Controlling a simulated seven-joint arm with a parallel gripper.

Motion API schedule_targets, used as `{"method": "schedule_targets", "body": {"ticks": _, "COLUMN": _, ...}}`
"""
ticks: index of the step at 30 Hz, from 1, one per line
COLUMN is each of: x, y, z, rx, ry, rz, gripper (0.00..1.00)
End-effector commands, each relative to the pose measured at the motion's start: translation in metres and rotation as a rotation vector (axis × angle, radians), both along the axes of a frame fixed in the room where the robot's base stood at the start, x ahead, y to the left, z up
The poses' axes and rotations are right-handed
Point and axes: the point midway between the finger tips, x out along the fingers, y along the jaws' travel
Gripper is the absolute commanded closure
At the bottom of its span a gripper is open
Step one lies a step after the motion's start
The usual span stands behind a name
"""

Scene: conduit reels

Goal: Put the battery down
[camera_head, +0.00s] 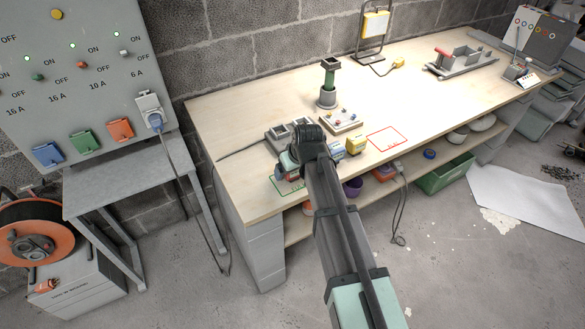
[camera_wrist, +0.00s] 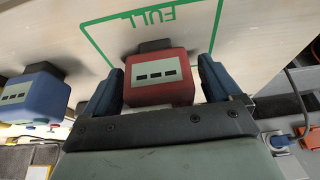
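A red battery (camera_wrist: 160,78) with a pale label and a dark top block sits between my gripper's two blue fingers in the wrist view. My gripper (camera_wrist: 160,85) looks shut on its sides. The battery is over or at the green outlined area marked FULL (camera_wrist: 128,20); I cannot tell whether its base touches the table. In the head view my gripper (camera_head: 287,165) is low at the table's front left, by the green outline (camera_head: 281,187), and my arm hides most of the battery. A blue battery (camera_wrist: 38,95) stands apart, left in the wrist view.
A grey holder (camera_head: 283,133), a board with knobs (camera_head: 342,120) and a dark green post (camera_head: 329,77) stand behind. The bench's front edge is close.

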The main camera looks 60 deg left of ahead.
Motion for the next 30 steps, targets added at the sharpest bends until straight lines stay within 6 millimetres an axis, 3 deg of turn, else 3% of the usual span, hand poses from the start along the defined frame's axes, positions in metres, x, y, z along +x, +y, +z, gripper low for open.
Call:
{"method": "schedule_targets", "body": {"ticks": 13, "x": 0.0, "y": -0.004, "z": 0.011, "rx": 0.001, "ry": 0.0, "rz": 0.0, "gripper": 0.06}}
{"method": "schedule_targets", "body": {"ticks": 30, "x": 0.0, "y": -0.038, "z": 0.094, "rx": 0.002, "ry": -0.001, "rz": -0.001, "gripper": 0.06}}
